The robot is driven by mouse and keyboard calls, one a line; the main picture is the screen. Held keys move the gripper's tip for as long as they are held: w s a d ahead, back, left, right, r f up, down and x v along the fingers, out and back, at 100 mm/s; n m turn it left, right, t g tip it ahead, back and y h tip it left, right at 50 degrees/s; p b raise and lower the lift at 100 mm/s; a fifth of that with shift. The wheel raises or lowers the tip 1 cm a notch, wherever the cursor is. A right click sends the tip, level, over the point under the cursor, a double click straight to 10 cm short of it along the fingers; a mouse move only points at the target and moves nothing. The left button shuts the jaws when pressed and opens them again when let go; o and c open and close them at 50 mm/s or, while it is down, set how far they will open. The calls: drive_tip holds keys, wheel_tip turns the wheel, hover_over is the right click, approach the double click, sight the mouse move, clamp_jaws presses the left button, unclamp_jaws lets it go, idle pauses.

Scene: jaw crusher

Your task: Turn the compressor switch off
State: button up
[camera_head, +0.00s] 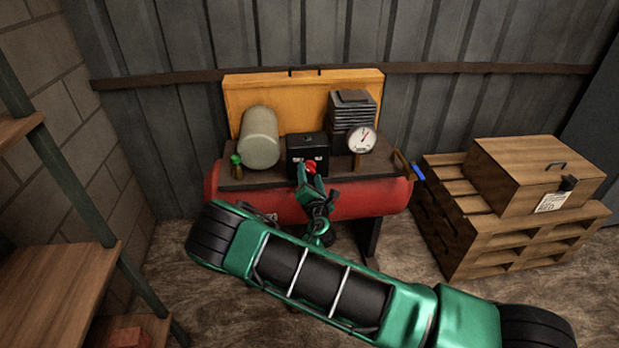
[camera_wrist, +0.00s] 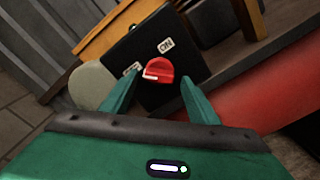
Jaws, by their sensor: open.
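The compressor (camera_head: 345,198) has a red tank and stands against the back wall. A black switch box (camera_head: 307,150) sits on its top plate and also shows in the wrist view (camera_wrist: 126,50). On its face is a red rotary knob (camera_wrist: 160,71) with a pale pointer mark. One white label reads ON at the knob's upper right; a second label at its left is partly hidden by a finger. The pointer mark lies toward the left label. My gripper (camera_wrist: 153,92) is open, its green fingers on either side of the knob. I cannot tell whether they touch it.
A gauge (camera_head: 361,139) stands right of the switch box and a grey-green cylinder (camera_head: 259,137) left of it. A wooden box (camera_head: 530,170) on pallets (camera_head: 500,247) is at the right. Wooden shelving (camera_head: 62,283) stands at the left.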

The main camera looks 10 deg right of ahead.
drive_tip(key=s, duration=1)
drive_tip(key=shift+s, duration=0.35)
